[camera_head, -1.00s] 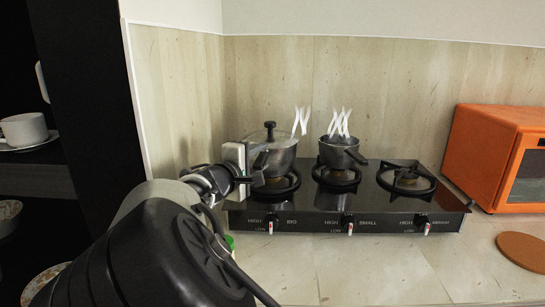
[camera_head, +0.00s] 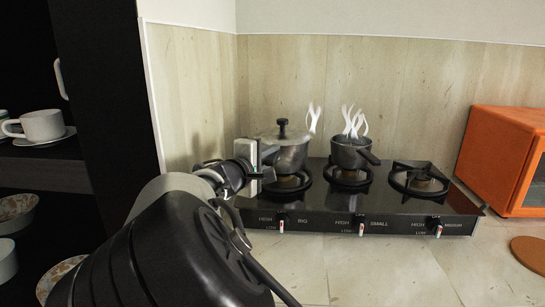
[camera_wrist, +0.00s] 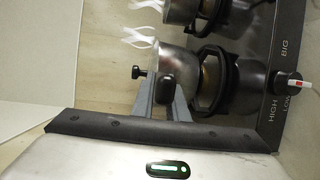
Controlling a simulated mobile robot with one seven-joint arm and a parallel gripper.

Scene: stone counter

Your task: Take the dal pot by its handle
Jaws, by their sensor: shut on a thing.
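A lidded metal pot (camera_head: 292,157) with a black knob stands upright on the left burner; I take it as the dal pot, though nothing labels it. My gripper (camera_head: 268,163) is at its left front side, shut on its handle. In the wrist view, the pot (camera_wrist: 174,62) lies beyond my grey fingers (camera_wrist: 166,104), with the dark handle (camera_wrist: 165,87) between them. The fingers partly hide the handle in the head view. A smaller dark saucepan (camera_head: 349,154) stands on the middle burner, its handle towards the lower right.
The black three-burner stove (camera_head: 345,205) has a bare right burner (camera_head: 422,180). White wisps rise near both pots. An orange oven (camera_head: 497,155) stands at right, with a round brown mat (camera_head: 530,252) before it. Dark shelves (camera_head: 55,170) with a cup (camera_head: 42,125) are at left.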

